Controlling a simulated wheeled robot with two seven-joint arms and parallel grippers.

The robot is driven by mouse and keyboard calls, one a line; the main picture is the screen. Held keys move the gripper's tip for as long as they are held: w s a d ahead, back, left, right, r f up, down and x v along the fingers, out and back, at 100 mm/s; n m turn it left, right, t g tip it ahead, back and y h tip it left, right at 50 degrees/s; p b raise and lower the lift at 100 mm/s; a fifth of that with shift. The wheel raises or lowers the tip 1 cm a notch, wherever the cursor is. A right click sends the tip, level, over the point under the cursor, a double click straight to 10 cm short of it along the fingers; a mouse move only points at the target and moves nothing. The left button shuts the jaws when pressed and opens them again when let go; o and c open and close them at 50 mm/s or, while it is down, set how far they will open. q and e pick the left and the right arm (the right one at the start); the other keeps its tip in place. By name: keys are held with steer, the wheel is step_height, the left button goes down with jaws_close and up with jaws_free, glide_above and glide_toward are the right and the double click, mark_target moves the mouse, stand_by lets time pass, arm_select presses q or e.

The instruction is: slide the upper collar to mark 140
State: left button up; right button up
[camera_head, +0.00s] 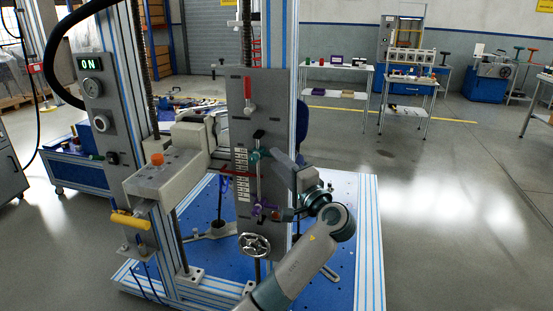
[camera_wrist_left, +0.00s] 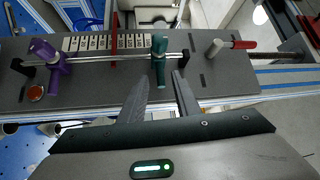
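The upper collar (camera_head: 256,154) is teal and sits on a thin vertical rod on the grey panel (camera_head: 240,100). In the left wrist view, the teal collar (camera_wrist_left: 159,55) is on the rod, to the right of a red pointer (camera_wrist_left: 114,40). The lower collar (camera_head: 264,209) is purple; it also shows in the left wrist view (camera_wrist_left: 48,60). A scale of white labels (camera_wrist_left: 88,43) runs beside the rod; its numbers are too small to read. My left gripper (camera_wrist_left: 162,76) is open, its fingers either side of the teal handle, with small gaps visible. My right gripper is not in view.
A red-handled lever (camera_head: 248,92) is above the collars and a handwheel (camera_head: 254,244) below. A beige block with an orange knob (camera_head: 157,159) stands left of the panel. Open floor lies to the right.

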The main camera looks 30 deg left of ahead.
arm_select(q)
steer(key=shift+x, duration=0.75)
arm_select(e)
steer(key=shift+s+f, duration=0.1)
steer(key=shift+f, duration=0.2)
arm_select(q)
jaws_close()
steer(key=shift+f, duration=0.15)
